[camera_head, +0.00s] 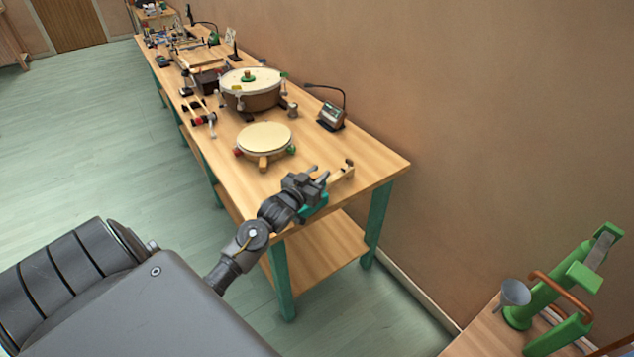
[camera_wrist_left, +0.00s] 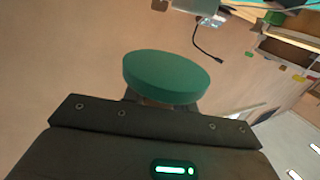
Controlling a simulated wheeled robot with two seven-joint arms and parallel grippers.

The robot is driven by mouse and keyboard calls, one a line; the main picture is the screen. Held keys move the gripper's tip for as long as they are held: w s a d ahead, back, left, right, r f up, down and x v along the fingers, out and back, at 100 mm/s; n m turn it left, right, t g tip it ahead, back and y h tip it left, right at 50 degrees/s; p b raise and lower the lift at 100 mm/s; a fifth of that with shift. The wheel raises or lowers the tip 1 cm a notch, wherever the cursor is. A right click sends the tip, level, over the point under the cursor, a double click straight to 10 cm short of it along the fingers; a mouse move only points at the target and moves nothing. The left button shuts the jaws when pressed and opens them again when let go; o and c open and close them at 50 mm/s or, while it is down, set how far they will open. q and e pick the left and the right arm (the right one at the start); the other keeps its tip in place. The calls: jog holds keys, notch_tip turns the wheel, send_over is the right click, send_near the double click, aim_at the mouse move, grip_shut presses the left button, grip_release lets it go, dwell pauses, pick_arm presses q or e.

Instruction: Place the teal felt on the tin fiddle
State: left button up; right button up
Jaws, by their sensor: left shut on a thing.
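The teal felt (camera_wrist_left: 167,78) is a thick round disc that fills the middle of the left wrist view, held at the fingers of my left gripper (camera_wrist_left: 160,100). In the head view my left gripper (camera_head: 320,180) is over the near end of the workbench. A teal patch (camera_head: 314,208) shows just below it there, and seems to be the felt. A pale wooden neck with a small peg (camera_head: 343,172) sticks out to the right beyond the gripper. It looks like part of the tin fiddle; the rest is hidden behind my gripper. My right gripper is not in view.
The workbench (camera_head: 375,163) has a round pale-topped drum (camera_head: 264,138), a larger drum (camera_head: 250,78) and a small meter with a curved stalk (camera_head: 331,115) behind the gripper. A green device (camera_head: 560,290) stands at lower right. Bare bench top lies at the near right corner.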

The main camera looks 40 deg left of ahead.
pick_arm(q)
jog(key=shift+w+a+f, duration=0.1)
jog(key=shift+w+f, duration=0.05)
jog(key=shift+f, duration=0.05)
notch_tip(320, 180, down, 2)
jog(key=shift+f+p, duration=0.15)
jog(key=shift+p, duration=0.2)
jog(key=shift+f, duration=0.45)
jog(key=shift+f, duration=0.1)
jog(key=shift+f, duration=0.15)
jog(key=o, duration=1)
